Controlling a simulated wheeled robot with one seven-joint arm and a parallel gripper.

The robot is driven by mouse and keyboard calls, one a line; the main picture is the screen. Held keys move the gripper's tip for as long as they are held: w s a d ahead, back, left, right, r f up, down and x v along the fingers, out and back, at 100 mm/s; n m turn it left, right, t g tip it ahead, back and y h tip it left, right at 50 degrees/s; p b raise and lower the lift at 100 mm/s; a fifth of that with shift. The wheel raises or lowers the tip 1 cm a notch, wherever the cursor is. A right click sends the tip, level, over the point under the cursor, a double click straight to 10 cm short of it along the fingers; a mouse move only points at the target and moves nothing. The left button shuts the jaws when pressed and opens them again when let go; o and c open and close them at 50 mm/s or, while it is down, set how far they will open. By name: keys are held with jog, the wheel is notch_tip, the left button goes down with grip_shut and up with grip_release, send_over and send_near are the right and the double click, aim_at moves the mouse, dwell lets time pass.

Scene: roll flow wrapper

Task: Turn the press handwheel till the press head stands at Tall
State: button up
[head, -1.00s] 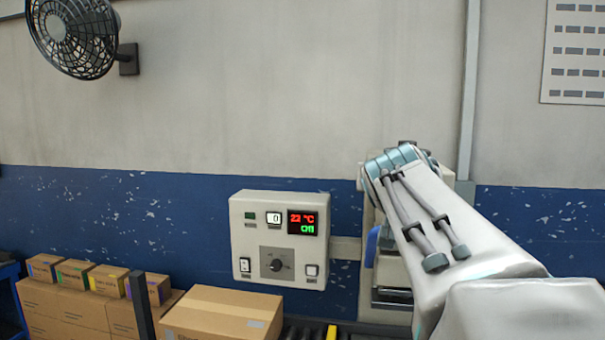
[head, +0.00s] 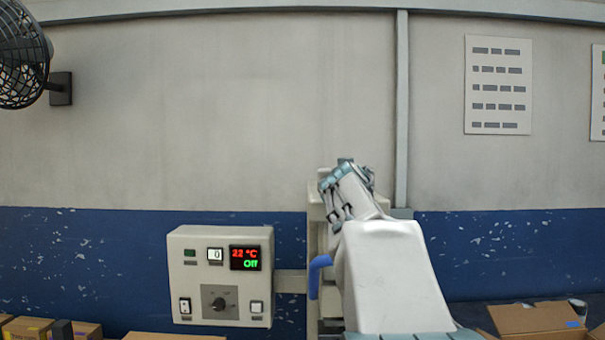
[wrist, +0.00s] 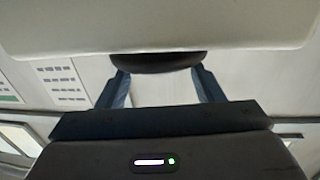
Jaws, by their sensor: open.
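The press (head: 314,240) stands against the wall in the head view, a pale upright body with a blue handle (head: 318,275) on its left side. My arm covers most of its front and top. The handwheel, the press head and any Tall mark cannot be made out there. In the wrist view my gripper (wrist: 160,85) is open, its two fingers apart. A dark rounded part (wrist: 158,62) under a broad pale surface lies at the fingertips, between them in the picture. I cannot tell whether it is the handwheel or whether the fingers touch it.
A control box (head: 219,278) left of the press shows 22 °C and Off. A wall fan (head: 22,60) hangs at upper left. Cartons (head: 50,328) stand at lower left and an open box (head: 535,320) at lower right. A vertical pipe (head: 401,110) runs behind the press.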

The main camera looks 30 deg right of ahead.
jog(key=shift+x, duration=1.45)
jog(key=c, duration=1)
jog(key=shift+f, duration=0.1)
jog(key=shift+f+h+b, duration=0.15)
jog(key=shift+h+b, duration=0.15)
jog(key=shift+b, duration=0.95)
